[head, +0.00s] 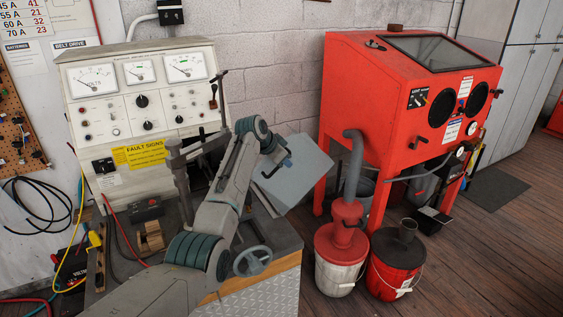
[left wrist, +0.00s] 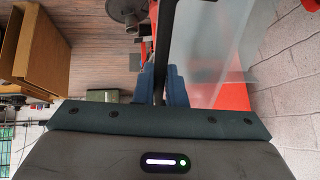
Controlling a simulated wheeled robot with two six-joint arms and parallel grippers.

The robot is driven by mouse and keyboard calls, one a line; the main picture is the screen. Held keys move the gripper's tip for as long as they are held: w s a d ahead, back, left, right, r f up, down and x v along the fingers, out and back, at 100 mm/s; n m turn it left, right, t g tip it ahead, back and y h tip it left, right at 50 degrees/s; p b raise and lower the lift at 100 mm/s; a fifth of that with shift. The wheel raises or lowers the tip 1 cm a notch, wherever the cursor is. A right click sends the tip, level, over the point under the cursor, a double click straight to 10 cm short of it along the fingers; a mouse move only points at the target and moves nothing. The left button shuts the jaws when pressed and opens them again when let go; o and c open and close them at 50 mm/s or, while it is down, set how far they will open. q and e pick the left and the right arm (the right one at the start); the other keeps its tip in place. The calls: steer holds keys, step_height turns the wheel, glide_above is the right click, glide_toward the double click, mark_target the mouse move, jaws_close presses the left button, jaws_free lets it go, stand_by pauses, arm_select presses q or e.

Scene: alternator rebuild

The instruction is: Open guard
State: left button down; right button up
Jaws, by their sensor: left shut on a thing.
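The guard (head: 298,178) is a pale, see-through panel at the right side of the test bench. It stands tilted out from the bench, with open space behind it. My left gripper (head: 279,165) is at the guard's upper left part, shut on a dark bar that looks like the guard's handle. In the left wrist view the blue fingers (left wrist: 174,86) close around this dark bar (left wrist: 163,48), and the clear guard panel (left wrist: 212,40) lies just right of it. My forearm hides the guard's hinge side. My right gripper is not in view.
The test bench (head: 138,62) with gauges stands at the left, with a handwheel (head: 252,261) at its front. A red blast cabinet (head: 385,110) stands to the right. A white bucket (head: 335,275) and a red bucket (head: 390,275) stand on the floor between.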

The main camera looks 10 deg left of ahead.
arm_select(q)
steer(key=shift+d, duration=0.1)
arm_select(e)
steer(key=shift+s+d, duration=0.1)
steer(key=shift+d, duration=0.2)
arm_select(q)
steer(key=c, duration=1.6)
jaws_free()
steer(key=shift+c, duration=0.2)
